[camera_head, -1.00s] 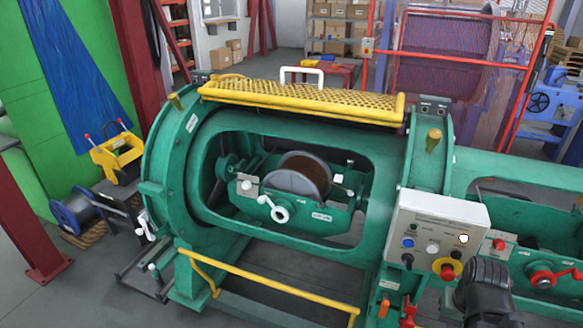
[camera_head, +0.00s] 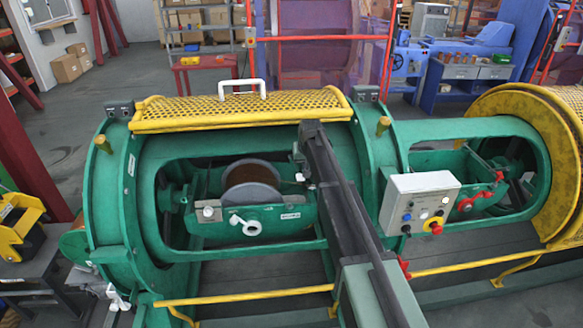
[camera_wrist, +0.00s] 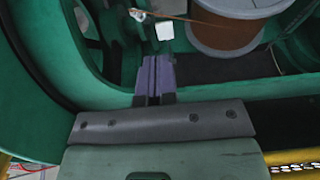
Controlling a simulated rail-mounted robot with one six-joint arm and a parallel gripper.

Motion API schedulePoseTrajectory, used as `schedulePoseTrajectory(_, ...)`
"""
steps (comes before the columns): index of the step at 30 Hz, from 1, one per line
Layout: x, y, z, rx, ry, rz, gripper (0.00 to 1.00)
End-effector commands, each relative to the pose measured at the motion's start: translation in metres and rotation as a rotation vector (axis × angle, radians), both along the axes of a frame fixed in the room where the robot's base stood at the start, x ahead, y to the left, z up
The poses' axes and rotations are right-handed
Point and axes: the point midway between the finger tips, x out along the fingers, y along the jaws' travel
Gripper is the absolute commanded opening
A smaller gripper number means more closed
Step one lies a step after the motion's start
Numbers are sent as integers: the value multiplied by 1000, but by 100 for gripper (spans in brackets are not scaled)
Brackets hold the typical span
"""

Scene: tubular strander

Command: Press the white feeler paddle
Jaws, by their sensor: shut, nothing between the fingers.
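The white feeler paddle (camera_wrist: 164,31) is a small white plate in the wrist view, near the top centre. It stands just beyond my fingertips, with a small gap showing in the picture. My gripper (camera_wrist: 157,58) is shut and empty, its two purple-grey fingers side by side and pointing at the paddle. In the head view a small white spot right of the bobbin may be the paddle (camera_head: 299,177), close beside my dark arm. My arm reaches over the machine's opening there and hides part of it.
The bobbin (camera_wrist: 228,35) of copper wire is right of the paddle, and a thin copper wire (camera_wrist: 190,18) runs just above it. The green cradle frame (camera_head: 330,243) surrounds the opening. A yellow mesh guard (camera_head: 240,108) and a control box (camera_head: 418,200) are nearby.

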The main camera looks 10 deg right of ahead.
Motion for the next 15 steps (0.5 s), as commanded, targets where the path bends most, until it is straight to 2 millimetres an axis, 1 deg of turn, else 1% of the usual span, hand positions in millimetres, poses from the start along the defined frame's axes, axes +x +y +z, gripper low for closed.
schedulePoseTrajectory(1,25,0,9,0,-18,0,0)
schedulePoseTrajectory(3,40,0,12,0,-37,-1,0)
schedulePoseTrajectory(4,44,-1,12,0,-42,-1,0)
schedulePoseTrajectory(6,46,0,12,0,-47,-1,0)
schedulePoseTrajectory(15,44,0,9,0,-46,0,0)
